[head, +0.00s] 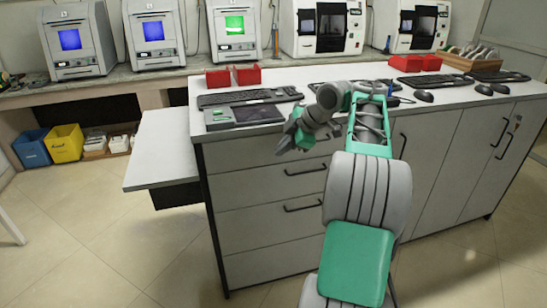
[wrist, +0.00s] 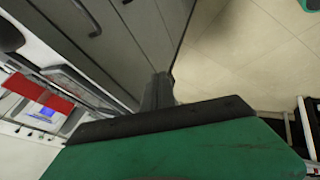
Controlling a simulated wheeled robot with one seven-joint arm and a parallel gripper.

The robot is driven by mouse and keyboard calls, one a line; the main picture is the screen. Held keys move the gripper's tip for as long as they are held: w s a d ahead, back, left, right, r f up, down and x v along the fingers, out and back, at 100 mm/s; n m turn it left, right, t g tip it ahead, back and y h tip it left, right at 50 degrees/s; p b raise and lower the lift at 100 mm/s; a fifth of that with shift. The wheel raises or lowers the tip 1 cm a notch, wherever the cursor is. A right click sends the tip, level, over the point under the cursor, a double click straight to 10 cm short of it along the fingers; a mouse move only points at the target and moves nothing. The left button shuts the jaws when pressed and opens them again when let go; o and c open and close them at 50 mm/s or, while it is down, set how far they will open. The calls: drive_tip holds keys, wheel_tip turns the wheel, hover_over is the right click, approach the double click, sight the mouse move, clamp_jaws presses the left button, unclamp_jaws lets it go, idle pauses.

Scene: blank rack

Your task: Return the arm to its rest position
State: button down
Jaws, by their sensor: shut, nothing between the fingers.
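My arm reaches up and forward in the head view, grey with green parts, and bends left near the front edge of the counter (head: 205,130). My gripper (head: 283,146) hangs at the end, in front of the counter's drawers and a little below its top edge. It is shut with nothing in it. In the wrist view, my gripper (wrist: 158,92) shows as a narrow dark closed pair of fingers beyond a green and black body part. The grey drawer fronts (wrist: 85,40) lie close by on the left of that view.
A keyboard (head: 240,98), a tablet-like device (head: 257,114) and red bins (head: 247,75) are on the counter. Several machines (head: 153,37) stand at the back. A low white shelf (head: 160,148) juts out left of the counter. Blue and yellow bins (head: 65,143) are further left. The left floor (head: 90,230) is clear.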

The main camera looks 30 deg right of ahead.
drive_tip(key=s+d+f+m+g+h, duration=0.1)
drive_tip(key=s+d+f+m, duration=0.15)
drive_tip(key=f+m, duration=0.4)
drive_tip(key=s+d+f+m+g, duration=0.1)
drive_tip(key=s+d+f+m, duration=0.15)
drive_tip(key=f+m, duration=0.35)
drive_tip(key=s+a+f+m+g, duration=0.35)
drive_tip(key=s+a+m, duration=0.25)
drive_tip(key=s, duration=0.3)
drive_tip(key=s+a+r+h+p, duration=0.15)
drive_tip(key=s+a+p, duration=0.25)
drive_tip(key=s+a, duration=0.8)
drive_tip(key=w+a+r+n+t+p, duration=0.1)
drive_tip(key=w+a+r+n, duration=0.1)
drive_tip(key=a+r, duration=0.2)
drive_tip(key=w+a+r+n+t+p, duration=0.1)
drive_tip(key=a+r, duration=0.4)
drive_tip(key=a, duration=0.6)
drive_tip(key=shift+w+r+n+p, duration=0.15)
drive_tip(key=shift+w+n+p, duration=0.4)
drive_tip(key=shift+n, duration=0.6)
